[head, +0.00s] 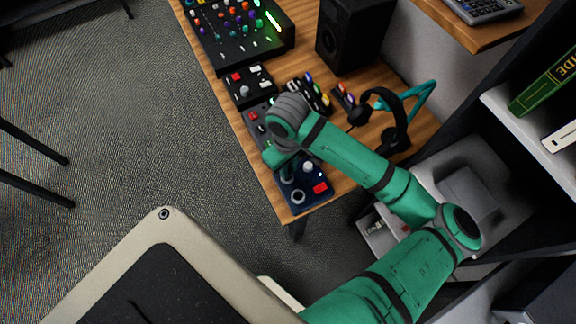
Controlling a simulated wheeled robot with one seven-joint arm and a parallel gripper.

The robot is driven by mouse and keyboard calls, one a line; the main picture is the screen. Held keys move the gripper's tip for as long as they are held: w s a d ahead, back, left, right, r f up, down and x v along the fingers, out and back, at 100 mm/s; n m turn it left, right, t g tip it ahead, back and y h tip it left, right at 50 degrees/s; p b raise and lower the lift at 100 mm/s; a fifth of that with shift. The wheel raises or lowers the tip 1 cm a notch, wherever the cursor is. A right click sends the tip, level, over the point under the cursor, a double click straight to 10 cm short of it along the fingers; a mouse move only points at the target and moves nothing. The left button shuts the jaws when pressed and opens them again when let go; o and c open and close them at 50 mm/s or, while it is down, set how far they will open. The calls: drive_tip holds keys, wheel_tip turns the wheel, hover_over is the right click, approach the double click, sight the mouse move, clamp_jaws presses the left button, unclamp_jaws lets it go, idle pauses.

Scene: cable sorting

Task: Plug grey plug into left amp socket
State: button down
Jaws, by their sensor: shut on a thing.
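My gripper (287,173) points down at the near end of the wooden desk, mostly hidden under my green wrist. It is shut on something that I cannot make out. It is over or beside a dark blue box (318,200) with pale knobs and a red button. I cannot tell whether it touches this box. I cannot make out the grey plug or the left amp socket; either may be hidden by my arm.
Small control boxes (247,88) and a mixer (240,35) line the desk's (211,73) left edge. Dark holders with coloured pieces (309,92) stand mid-desk. A speaker (345,38) and headphones (398,120) stand to the right. Open carpet (130,120) lies left.

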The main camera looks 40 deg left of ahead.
drive_tip(key=shift+f, duration=0.8)
idle(0.9)
drive_tip(key=c, duration=1)
unclamp_jaws()
drive_tip(key=shift+c, duration=0.2)
drive_tip(key=shift+r, duration=0.15)
drive_tip(key=shift+r, duration=3.35)
